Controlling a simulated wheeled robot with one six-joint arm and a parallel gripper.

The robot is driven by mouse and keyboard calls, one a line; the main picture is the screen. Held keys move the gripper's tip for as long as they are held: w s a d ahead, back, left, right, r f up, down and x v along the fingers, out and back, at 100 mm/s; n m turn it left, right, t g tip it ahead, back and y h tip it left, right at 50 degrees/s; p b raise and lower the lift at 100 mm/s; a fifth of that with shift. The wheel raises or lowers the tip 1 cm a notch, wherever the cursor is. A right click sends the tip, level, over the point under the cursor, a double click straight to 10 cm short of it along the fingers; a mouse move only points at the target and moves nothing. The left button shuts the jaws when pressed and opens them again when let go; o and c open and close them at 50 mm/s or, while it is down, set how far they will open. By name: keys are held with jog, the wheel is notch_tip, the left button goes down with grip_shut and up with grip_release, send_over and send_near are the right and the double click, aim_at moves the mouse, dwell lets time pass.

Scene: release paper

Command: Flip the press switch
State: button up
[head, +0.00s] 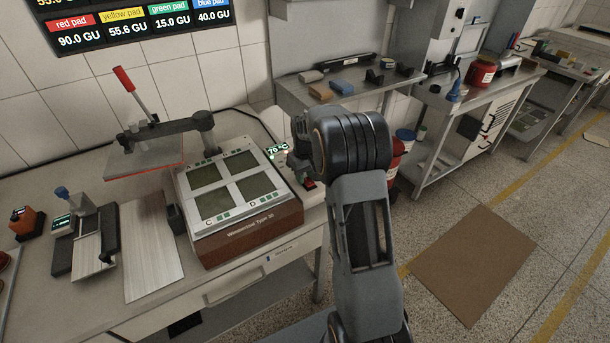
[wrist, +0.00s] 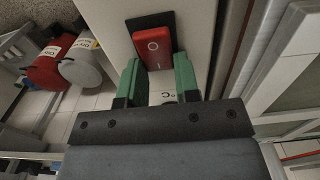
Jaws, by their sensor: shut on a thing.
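The red press switch (wrist: 153,45) is a rocker with a white circle mark, set in a black frame on a pale control box (wrist: 115,20). It also shows as a small red patch in the head view (head: 309,184), partly covered by my arm. My gripper (wrist: 156,72) has green-tipped fingers on the left and right of the switch, shut on it. In the head view my gripper (head: 300,172) is over the control box, its fingers mostly hidden. A lit display (head: 278,151) on the box reads about 76 °C.
Left of the box is a unit with four pads (head: 232,185). Beyond it stands a press with a red-handled lever (head: 124,79). A metal plate (head: 152,250) lies at the left. Red and grey canisters (wrist: 52,65) are off to the left in the wrist view.

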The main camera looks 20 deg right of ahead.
jog(key=t+b, duration=0.1)
jog(key=b, duration=0.1)
jog(key=t+b, duration=0.1)
jog(key=b, duration=0.1)
jog(key=shift+s+f, duration=0.15)
jog(key=shift+f, duration=0.1)
jog(key=t+b, duration=0.1)
jog(key=b, duration=0.2)
jog(key=shift+s+r, duration=0.1)
jog(key=shift+s, duration=0.05)
jog(key=shift+s+r+t+b, duration=0.15)
jog(key=shift+r+t+b, duration=0.3)
jog(key=shift+t+b, duration=0.45)
jog(key=shift+y, duration=0.3)
jog(key=o, duration=0.9)
jog(key=shift+r, duration=0.15)
jog(key=v, duration=1.3)
jog(key=shift+r+p, duration=0.3)
jog(key=shift+p, duration=0.05)
